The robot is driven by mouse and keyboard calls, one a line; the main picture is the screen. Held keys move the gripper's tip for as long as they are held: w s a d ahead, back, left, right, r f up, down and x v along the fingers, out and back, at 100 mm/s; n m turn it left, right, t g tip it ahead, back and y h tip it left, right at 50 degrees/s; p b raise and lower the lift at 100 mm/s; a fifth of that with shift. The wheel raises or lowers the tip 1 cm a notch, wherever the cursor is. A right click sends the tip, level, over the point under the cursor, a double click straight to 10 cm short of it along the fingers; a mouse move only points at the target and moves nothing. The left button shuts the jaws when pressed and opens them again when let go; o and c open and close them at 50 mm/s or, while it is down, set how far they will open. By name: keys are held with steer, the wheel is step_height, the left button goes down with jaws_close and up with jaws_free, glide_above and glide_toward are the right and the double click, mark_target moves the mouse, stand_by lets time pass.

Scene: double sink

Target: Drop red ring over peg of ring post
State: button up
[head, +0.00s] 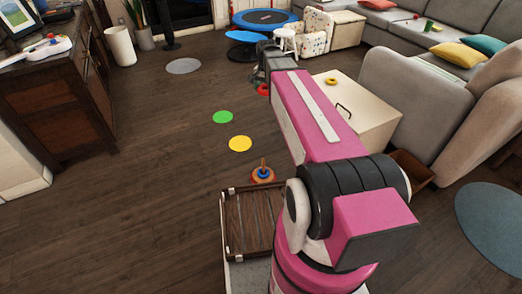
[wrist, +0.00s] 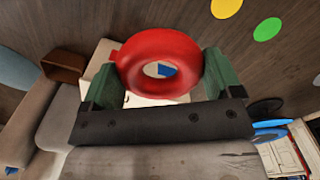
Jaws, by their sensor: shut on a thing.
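The red ring (wrist: 160,43) is held between the two green fingers of my gripper (wrist: 160,73) in the wrist view. In the head view the red ring (head: 263,89) shows in part below my gripper (head: 264,78) at the far end of my arm. The ring post (head: 263,175) stands on the floor nearer to me, with a short upright peg and a blue ring around its lower part. The post is well apart from my gripper and is not seen in the wrist view.
A cream box (head: 366,112) with a yellow ring (head: 331,81) on top stands right of my gripper. A wooden crate or tray (head: 226,222) lies close beside the post.

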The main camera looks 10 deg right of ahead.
steer(key=w+f+m, duration=0.3)
steer(key=f+m, duration=0.3)
steer(key=f, duration=0.5)
steer(key=w+f+m, duration=0.2)
steer(key=f+m, duration=0.3)
steer(key=f, duration=0.7)
steer(key=m, duration=0.9)
glide_above(263, 168)
steer(key=w, duration=0.1)
steer(key=f, duration=1.9)
steer(key=shift+d+f, duration=0.1)
steer(key=shift+d, duration=0.1)
steer(key=shift+f, duration=0.15)
steer(key=shift+f, duration=4.35)
steer(key=o, duration=0.7)
